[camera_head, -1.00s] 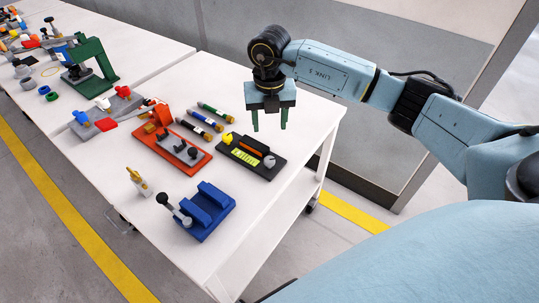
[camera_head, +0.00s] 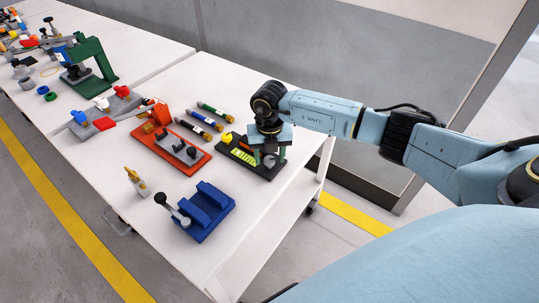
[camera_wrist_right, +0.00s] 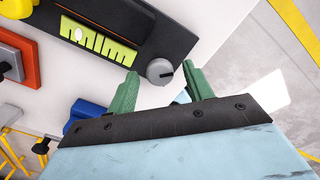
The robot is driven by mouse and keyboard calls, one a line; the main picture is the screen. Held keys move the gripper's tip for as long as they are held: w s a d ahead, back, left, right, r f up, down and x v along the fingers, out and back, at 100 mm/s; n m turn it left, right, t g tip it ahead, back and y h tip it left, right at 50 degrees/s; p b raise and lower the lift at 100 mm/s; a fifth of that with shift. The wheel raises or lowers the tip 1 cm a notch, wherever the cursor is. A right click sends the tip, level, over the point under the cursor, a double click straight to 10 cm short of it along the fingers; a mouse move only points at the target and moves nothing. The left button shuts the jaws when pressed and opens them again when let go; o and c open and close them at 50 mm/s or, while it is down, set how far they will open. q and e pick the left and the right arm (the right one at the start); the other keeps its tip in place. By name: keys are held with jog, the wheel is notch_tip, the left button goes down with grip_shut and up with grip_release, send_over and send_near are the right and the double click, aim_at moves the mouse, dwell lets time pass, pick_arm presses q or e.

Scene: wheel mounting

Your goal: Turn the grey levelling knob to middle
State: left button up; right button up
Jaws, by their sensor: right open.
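The grey levelling knob (camera_wrist_right: 160,71) is a round cap with a dark pointer line toward the right of the wrist view. It sits at the end of a dark panel (camera_wrist_right: 185,28) with a yellow-green scale (camera_wrist_right: 98,40). In the head view the knob (camera_head: 270,161) shows below my right gripper (camera_head: 270,158), on the panel (camera_head: 262,174). My right gripper is open, its two green fingertips (camera_wrist_right: 160,76) on either side of the knob in the wrist view, with gaps. I cannot tell whether they reach down around it. My left gripper is not in view.
A yellow knob (camera_head: 227,138) stands at the panel's other end. An orange fixture (camera_head: 180,150), several capped tubes (camera_head: 200,125), a blue cradle (camera_head: 208,212) and a brass piece (camera_head: 137,180) are nearby on the white table (camera_head: 90,165). The table edge is close on the right.

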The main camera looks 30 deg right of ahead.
jog(key=c, duration=1)
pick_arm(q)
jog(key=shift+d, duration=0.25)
pick_arm(e)
jog(key=shift+o, duration=0.2)
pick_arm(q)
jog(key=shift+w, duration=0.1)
pick_arm(e)
jog(key=shift+n, duration=0.3)
jog(key=shift+n+b, duration=0.3)
jog(key=shift+n, duration=1.6)
jog(key=n+b, duration=0.1)
jog(key=n, duration=0.2)
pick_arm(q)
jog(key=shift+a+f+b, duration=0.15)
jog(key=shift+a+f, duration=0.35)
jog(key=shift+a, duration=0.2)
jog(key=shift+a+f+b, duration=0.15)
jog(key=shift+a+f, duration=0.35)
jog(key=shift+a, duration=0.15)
pick_arm(e)
jog(key=shift+n, duration=0.9)
